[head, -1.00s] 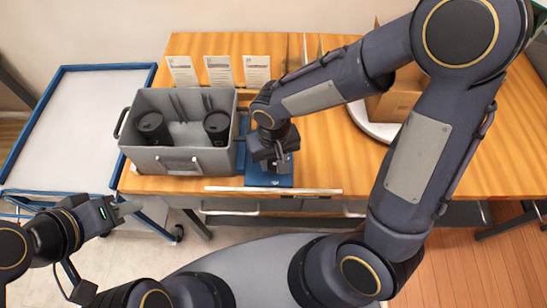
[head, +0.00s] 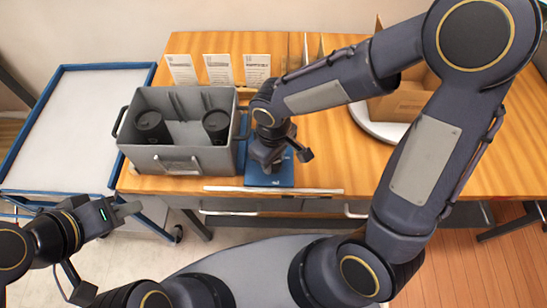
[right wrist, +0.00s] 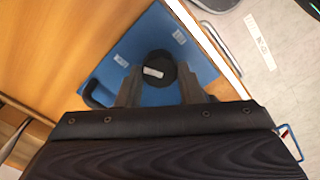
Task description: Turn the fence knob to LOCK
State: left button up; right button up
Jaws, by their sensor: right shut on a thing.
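The fence knob (right wrist: 161,62) is a round black knob with a white mark on its top. It sits on a blue plate (right wrist: 120,70), which also shows on the bench in the head view (head: 283,182). My right gripper (right wrist: 160,84) points down at the plate with one finger on each side of the knob, shut on it. In the head view my right gripper (head: 268,166) hides the knob. No LOCK lettering can be read on the plate. My left gripper (head: 130,209) is in front of the bench, away from the plate; its finger opening is unclear.
A grey bin (head: 180,158) with two black cylindrical items stands just left of the plate. White cards (head: 219,69) stand behind it. A cardboard box (head: 398,100) on a round white base is at the right. A blue-edged white cart (head: 80,120) is at the left.

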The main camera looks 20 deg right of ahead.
jog(key=shift+n, duration=0.6)
jog(key=o, duration=1)
jog(key=shift+c, duration=0.2)
notch_tip(320, 180, up, 8)
jog(key=shift+f, duration=0.1)
jog(key=s+d+r+m+t+y, duration=0.3)
jog(key=s+d+r+m+t, duration=0.2)
jog(key=s+d+m, duration=0.5)
jog(key=shift+s+d+r+t+y, duration=0.2)
jog(key=shift+s+d+t+y, duration=0.1)
jog(key=shift+s+d+y, duration=0.15)
